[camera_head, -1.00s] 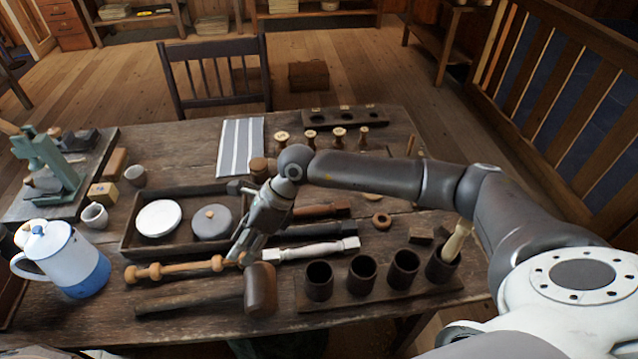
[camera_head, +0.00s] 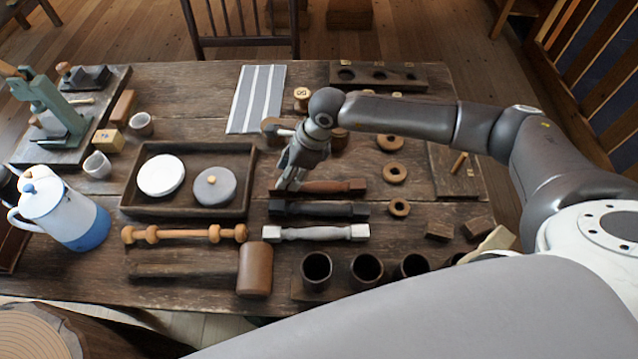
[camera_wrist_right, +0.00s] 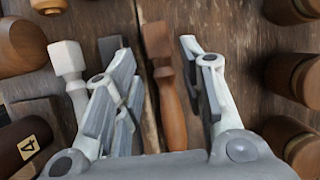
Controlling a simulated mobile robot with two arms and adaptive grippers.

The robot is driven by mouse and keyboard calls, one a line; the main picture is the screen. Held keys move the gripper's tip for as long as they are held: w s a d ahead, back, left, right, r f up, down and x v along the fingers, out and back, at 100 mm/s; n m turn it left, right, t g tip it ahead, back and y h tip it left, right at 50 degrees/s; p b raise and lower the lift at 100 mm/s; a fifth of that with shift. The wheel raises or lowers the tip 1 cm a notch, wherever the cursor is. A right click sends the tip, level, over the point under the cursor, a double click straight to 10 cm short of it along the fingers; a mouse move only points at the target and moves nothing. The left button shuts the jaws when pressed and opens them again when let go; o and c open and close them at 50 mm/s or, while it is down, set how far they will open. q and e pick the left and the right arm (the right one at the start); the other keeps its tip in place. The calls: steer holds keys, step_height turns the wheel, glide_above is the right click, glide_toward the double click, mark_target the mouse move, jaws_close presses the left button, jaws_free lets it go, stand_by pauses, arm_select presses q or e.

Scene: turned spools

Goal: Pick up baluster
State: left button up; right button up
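My left gripper is out of view.
A mallet (camera_head: 254,268) and dark cups (camera_head: 316,269) are at the front. Wooden rings (camera_head: 394,172) lie to the right. A blue-white pot (camera_head: 62,215) stands at left.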

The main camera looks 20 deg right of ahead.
steer(key=p+x, duration=0.1)
steer(key=x, duration=0.2)
steer(key=shift+s+d+f, duration=0.1)
steer(key=shift+f, duration=0.75)
steer(key=shift+c, duration=0.4)
steer(key=c, duration=0.7)
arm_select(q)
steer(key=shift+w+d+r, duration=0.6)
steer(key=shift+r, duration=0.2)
arm_select(e)
steer(key=shift+c, duration=0.3)
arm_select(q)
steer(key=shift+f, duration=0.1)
arm_select(e)
steer(key=shift+r, duration=0.1)
